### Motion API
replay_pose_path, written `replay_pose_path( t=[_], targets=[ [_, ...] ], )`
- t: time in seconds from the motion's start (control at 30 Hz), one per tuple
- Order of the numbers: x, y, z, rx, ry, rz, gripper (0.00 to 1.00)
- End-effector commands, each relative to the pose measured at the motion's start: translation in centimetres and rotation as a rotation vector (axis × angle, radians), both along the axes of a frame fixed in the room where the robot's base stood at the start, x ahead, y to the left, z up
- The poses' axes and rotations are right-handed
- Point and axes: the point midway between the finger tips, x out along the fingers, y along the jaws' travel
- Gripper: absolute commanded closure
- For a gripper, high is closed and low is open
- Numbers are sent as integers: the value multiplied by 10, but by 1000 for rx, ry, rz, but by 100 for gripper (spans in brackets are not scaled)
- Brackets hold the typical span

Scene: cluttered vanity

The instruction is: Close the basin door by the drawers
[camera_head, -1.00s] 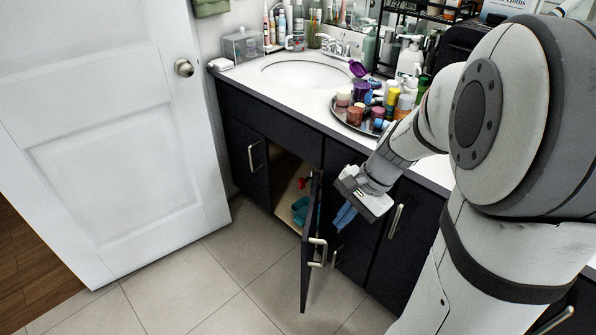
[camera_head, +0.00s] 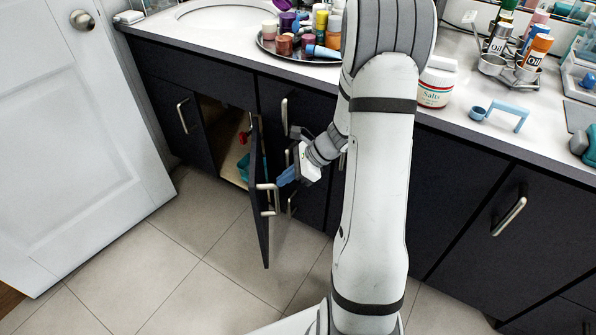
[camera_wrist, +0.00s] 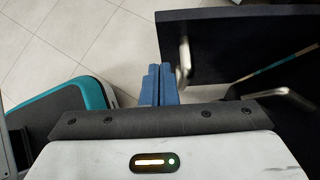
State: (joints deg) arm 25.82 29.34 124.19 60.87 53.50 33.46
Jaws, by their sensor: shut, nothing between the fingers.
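The dark basin door (camera_head: 259,222) stands open in the head view, swung out over the floor, with a metal handle (camera_head: 266,199) near its free edge. My gripper (camera_head: 286,177) is just right of the door, on its handle side, with blue fingers pointing toward it. The fingers are shut and empty; contact with the door cannot be told. In the wrist view the blue fingers (camera_wrist: 158,85) are together, beside a dark panel (camera_wrist: 225,45) bearing a metal handle (camera_wrist: 183,62). The drawers (camera_head: 310,195) behind my gripper are partly hidden by my arm.
The open cabinet shows a red item (camera_head: 243,138) and a teal item (camera_head: 244,167). A white room door (camera_head: 75,130) stands at left. The counter holds a tray (camera_head: 270,48) of bottles. Tiled floor (camera_head: 185,235) before the cabinets is clear.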

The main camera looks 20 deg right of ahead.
Motion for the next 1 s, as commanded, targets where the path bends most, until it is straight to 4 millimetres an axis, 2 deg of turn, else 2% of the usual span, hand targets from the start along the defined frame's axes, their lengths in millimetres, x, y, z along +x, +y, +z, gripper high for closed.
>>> replay_pose_path(
  t=[0.03, 0.1, 0.23, 0.4, 0.77, 0.8, 1.0],
  targets=[
    [2, 9, -11, 2, 2, 4, 100],
    [5, 17, -21, 1, 3, 3, 100],
    [12, 37, -17, -1, -2, 5, 100],
    [17, 50, -17, -1, 0, 2, 100],
    [18, 53, -16, 0, -1, -1, 100],
    [18, 48, -16, 0, -1, -3, 100],
    [21, 54, -17, 0, -1, -31, 100]
  ],
)
